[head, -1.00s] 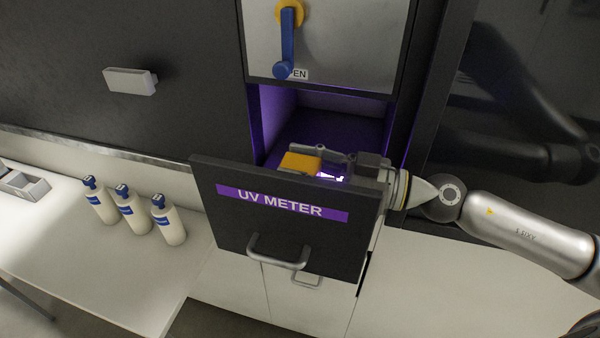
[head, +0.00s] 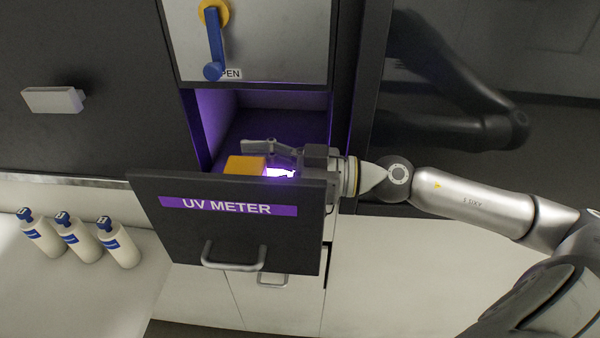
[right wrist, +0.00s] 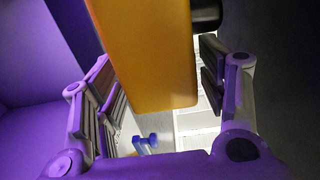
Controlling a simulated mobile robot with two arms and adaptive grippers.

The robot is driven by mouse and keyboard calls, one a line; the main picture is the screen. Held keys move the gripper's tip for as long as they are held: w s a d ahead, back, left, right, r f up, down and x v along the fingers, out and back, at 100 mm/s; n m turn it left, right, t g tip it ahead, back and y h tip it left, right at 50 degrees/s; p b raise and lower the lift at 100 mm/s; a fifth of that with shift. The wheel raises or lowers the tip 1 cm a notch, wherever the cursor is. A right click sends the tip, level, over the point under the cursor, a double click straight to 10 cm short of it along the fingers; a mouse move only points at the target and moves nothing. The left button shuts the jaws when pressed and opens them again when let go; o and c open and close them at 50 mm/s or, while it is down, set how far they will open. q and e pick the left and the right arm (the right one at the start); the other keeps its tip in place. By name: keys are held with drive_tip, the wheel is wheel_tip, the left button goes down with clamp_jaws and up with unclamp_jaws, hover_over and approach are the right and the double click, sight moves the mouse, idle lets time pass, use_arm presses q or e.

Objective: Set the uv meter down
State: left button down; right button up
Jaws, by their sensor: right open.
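The uv meter is a yellow-orange block (head: 245,165) in the open drawer labelled UV METER (head: 175,227), just behind its front panel. My right gripper (head: 272,158) reaches into the drawer from the right, with its fingers at the block. In the right wrist view the block (right wrist: 150,55) stands between the two spread fingers, with visible gaps beside it. My right gripper is open. The block's underside and the drawer floor beneath it are hidden in the head view. My left gripper is not in view.
A blue lever (head: 214,45) is on the metal panel above the drawer. The drawer front with its handle (head: 234,262) juts out below my gripper. Several white bottles (head: 75,240) stand on the counter at left. A dark glossy panel (head: 480,90) lies behind my right arm.

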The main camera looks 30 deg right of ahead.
drive_tip(key=b+v, duration=0.2)
drive_tip(key=v, duration=0.1)
drive_tip(key=shift+a+f, duration=0.1)
drive_tip(key=shift+f, duration=0.05)
drive_tip(key=v, duration=0.4)
drive_tip(key=shift+s+b, duration=0.15)
drive_tip(key=shift+b, duration=0.25)
drive_tip(key=shift+v, duration=2.15)
